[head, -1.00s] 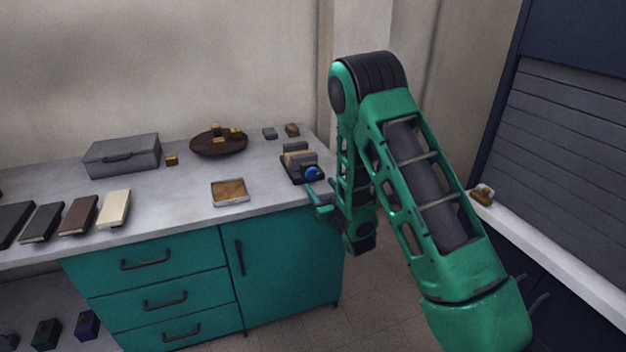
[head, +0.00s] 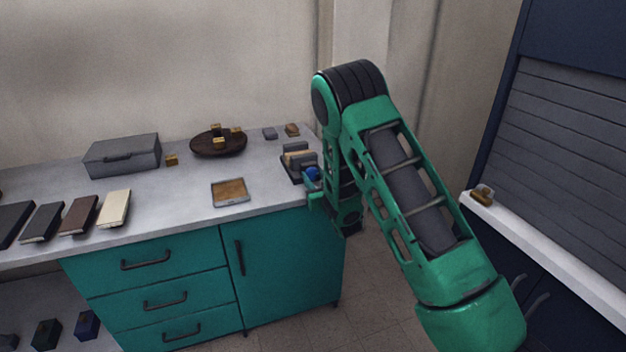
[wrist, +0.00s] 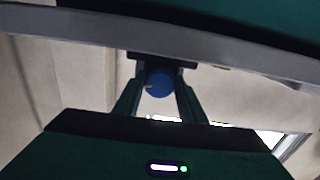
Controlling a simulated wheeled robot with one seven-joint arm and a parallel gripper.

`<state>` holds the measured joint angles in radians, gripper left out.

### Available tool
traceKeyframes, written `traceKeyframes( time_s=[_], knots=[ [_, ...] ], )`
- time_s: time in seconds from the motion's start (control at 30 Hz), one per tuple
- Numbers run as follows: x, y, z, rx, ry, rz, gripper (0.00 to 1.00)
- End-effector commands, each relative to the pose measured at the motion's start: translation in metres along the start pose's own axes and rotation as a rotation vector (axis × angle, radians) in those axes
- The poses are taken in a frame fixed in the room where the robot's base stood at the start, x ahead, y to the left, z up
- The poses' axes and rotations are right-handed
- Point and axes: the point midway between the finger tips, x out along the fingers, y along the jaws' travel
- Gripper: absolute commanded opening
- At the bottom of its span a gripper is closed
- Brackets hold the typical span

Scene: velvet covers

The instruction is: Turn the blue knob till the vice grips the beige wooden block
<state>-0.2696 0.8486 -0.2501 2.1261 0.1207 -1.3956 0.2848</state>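The vice (head: 289,168) stands near the right end of the grey worktop, with dark jaws and a dark base. The beige wooden block (head: 297,157) sits between its jaws; I cannot tell whether the jaws touch it. The blue knob (head: 312,174) is on the vice's front side, partly hidden by my arm. My gripper (head: 312,190) is at the knob, in front of the vice. In the wrist view the blue knob (wrist: 159,82) lies between the two fingers of my gripper (wrist: 160,85), which look open, one on each side of it. Contact is unclear.
A shallow tray (head: 230,201) lies left of the vice near the front edge. Two small blocks (head: 270,133) lie behind it, and a brown bowl (head: 207,146) and grey case (head: 122,156) stand farther left. A white ledge (head: 550,245) is at right.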

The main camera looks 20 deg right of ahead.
Motion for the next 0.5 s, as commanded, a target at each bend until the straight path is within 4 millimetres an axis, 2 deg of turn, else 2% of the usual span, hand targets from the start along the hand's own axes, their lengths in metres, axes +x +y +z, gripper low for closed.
traceKeyframes(
  time_s=[0.27, 0.5],
  knots=[
    [-0.0001, 0.0006, -0.0002, 0.014, 0.0, 0.001, 0.15],
    [0.0002, 0.001, -0.0004, 0.112, 0.001, 0.002, 0.15]
  ],
)
